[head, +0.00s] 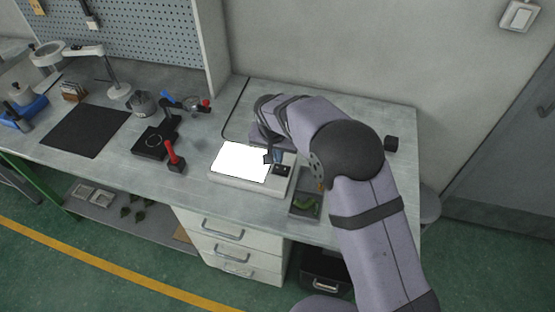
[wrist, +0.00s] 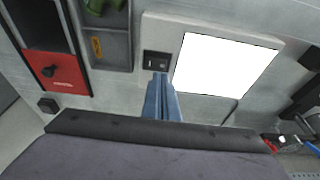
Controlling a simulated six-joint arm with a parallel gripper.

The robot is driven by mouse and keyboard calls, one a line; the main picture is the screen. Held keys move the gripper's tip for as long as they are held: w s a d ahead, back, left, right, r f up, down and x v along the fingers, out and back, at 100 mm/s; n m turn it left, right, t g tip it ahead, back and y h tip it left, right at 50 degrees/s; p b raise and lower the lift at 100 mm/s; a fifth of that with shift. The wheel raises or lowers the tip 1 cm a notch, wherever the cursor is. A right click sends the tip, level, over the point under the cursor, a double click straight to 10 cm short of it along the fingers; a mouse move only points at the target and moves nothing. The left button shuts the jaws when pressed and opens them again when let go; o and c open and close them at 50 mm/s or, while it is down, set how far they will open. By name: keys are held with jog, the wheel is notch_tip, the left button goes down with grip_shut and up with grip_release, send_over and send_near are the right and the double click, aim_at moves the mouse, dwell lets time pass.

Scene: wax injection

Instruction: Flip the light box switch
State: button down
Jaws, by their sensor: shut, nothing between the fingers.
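The light box (head: 217,181) is a flat pale box on the bench, and its panel (head: 240,161) is bright white and looks lit. It also shows in the wrist view (wrist: 154,31). Its small black switch (head: 282,169) sits on the right side of the box in the head view. In the wrist view the switch (wrist: 155,60) lies just beyond my fingertips. My gripper (wrist: 159,77) is shut and empty, with its blue fingers together, pointing at the switch. I cannot tell whether the tips touch it. In the head view my gripper (head: 277,158) hangs over the box's right end.
A grey tray with green pieces (head: 305,207) lies right of the box. A red-handled tool (head: 174,157) and a black stand (head: 154,142) are left of it. A dark mat (head: 88,131) lies farther left. The wall rises behind the bench.

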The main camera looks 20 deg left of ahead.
aim_at(278, 168)
jog(key=shift+f+p, duration=0.55)
jog(key=shift+f, duration=1.25)
